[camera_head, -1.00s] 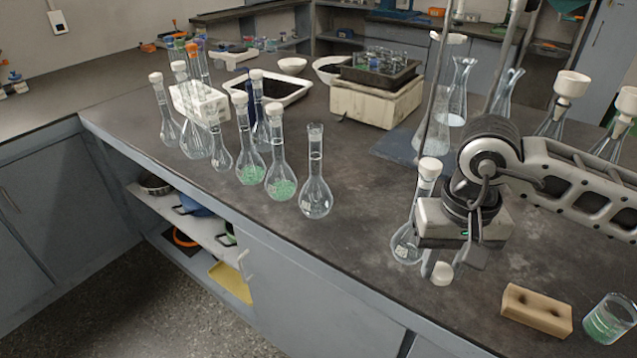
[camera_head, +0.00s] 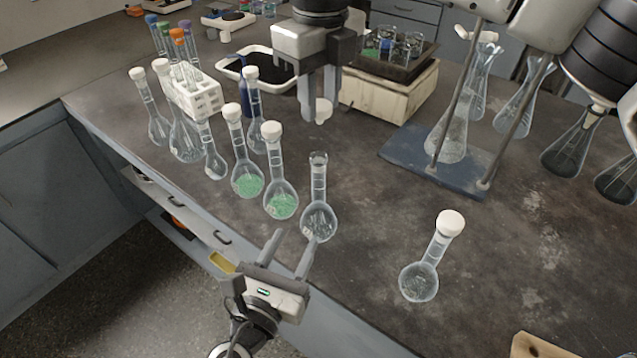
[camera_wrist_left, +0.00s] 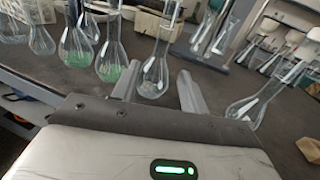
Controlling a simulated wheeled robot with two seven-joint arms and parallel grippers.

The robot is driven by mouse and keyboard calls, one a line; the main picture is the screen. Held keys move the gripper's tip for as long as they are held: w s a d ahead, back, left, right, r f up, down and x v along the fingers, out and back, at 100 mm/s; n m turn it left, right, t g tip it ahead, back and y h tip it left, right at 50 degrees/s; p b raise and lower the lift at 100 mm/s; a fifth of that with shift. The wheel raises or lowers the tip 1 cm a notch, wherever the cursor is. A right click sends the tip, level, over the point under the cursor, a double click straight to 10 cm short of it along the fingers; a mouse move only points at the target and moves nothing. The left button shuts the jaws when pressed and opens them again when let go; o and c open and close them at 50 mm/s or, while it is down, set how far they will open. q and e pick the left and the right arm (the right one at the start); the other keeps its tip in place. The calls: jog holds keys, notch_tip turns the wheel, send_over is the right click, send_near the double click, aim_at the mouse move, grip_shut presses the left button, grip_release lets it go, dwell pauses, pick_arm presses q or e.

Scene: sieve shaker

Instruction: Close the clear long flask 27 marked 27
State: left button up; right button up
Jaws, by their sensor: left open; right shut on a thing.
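The clear long flask (camera_head: 319,222) stands upright near the counter's front edge, with an open neck and clear contents; I cannot read its marking. It also shows in the left wrist view (camera_wrist_left: 153,80). My left gripper (camera_head: 295,238) is open and low in front of this flask. In the left wrist view its fingers point toward the flask's bulb, which appears between and just beyond the tips. My right gripper (camera_head: 320,104) is shut on a white stopper (camera_head: 323,112), above and behind the open flask neck, apart from it.
Stoppered flasks stand close on the left, including a green one (camera_head: 281,200). Behind are a white tube rack (camera_head: 198,98), a stand with a blue base (camera_head: 410,150) and a boxy device (camera_head: 385,100).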

aim_at(316, 202)
pick_arm(q)
jog(key=shift+s+r, duration=0.1)
jog(key=shift+d, duration=0.1)
jog(key=x, duration=1.2)
jog(key=shift+r, duration=0.1)
grip_shut()
